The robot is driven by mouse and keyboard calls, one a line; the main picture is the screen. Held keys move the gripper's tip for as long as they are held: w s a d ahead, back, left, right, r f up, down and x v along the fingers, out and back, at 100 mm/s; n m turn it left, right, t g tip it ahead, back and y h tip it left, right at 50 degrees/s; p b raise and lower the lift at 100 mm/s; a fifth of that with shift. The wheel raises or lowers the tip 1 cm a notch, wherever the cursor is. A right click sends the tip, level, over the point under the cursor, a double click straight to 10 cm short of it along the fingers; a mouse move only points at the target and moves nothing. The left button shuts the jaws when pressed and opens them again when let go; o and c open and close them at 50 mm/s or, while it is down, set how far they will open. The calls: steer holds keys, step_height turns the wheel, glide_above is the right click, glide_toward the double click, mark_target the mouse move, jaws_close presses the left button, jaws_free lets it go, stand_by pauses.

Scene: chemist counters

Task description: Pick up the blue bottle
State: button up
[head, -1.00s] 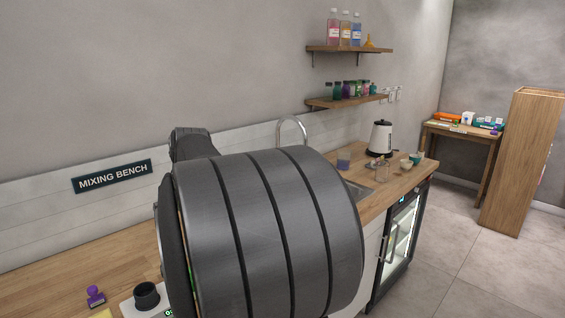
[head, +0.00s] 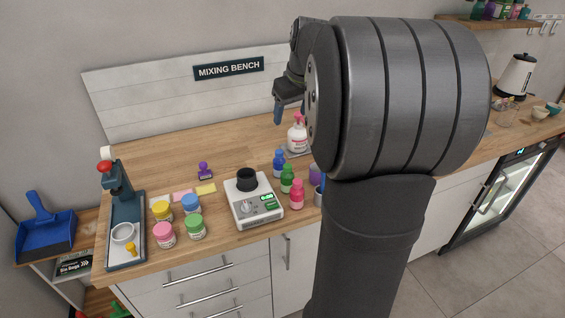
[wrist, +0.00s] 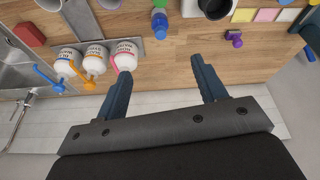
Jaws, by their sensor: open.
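The small blue bottle (head: 279,163) stands upright on the wooden bench, behind a green bottle (head: 287,179) and a pink bottle (head: 297,193). It also shows near the top middle of the wrist view (wrist: 160,24). My gripper (wrist: 163,72) is open and empty; its two dark blue fingers are well apart. The blue bottle lies beyond the fingertips in the wrist view, apart from them. In the head view part of my gripper (head: 278,113) shows above the bench, near the white pump bottle (head: 297,139). My own arm hides much of the bench's right part.
Three white pump bottles stand in a row near the left finger, the nearest with a pink pump (wrist: 125,55). A scale (head: 255,210) stands left of the small bottles. Several colored jars (head: 163,211) and a purple stamp (head: 205,171) are farther left. The bench's back left is clear.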

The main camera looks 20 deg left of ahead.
mark_target(280, 151)
steer(key=w+a+f+n+g+h, duration=0.1)
steer(key=w+a+f+n+g, duration=0.1)
steer(key=w+a+f+n, duration=0.35)
steer(key=shift+n, duration=0.85)
steer(key=f, duration=1.5)
steer(key=shift+s+a+f, duration=0.2)
steer(key=shift+a+f, duration=0.05)
steer(key=shift+a, duration=0.1)
steer(key=c, duration=1.1)
steer(key=shift+r, duration=0.15)
